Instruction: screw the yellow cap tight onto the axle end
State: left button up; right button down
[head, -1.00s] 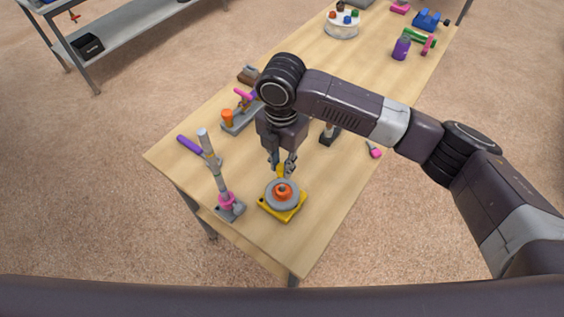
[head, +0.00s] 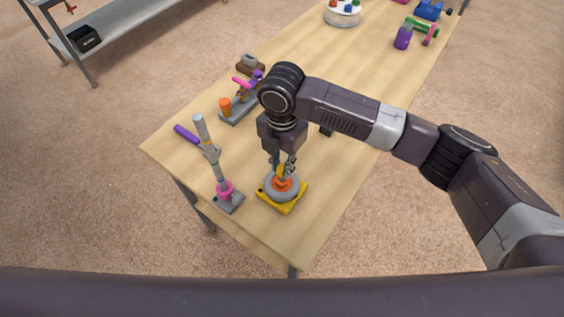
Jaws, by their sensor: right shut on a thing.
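My right gripper (head: 281,172) points down and is shut on the yellow cap (head: 281,171), which is partly hidden by the fingers. It is at the orange hub (head: 282,184) in the middle of a grey wheel (head: 293,194). The wheel lies flat on a square yellow base (head: 286,208) near the table's front end. The axle end is hidden by the cap and fingers, so I cannot tell whether the cap touches it. My left gripper is not in view.
A grey post stand with a pink collar (head: 225,189) rises left of the yellow base, with a purple bar (head: 187,134) near its top. A grey fixture with an orange knob (head: 225,106) stands farther back. The wooden table (head: 335,190) is clear to the right.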

aim_at(282, 167)
jog(key=shift+r+p, duration=0.1)
jog(key=shift+p, duration=0.65)
dwell(0.8)
jog(key=shift+f+b, duration=0.55)
jog(key=shift+f, duration=1.05)
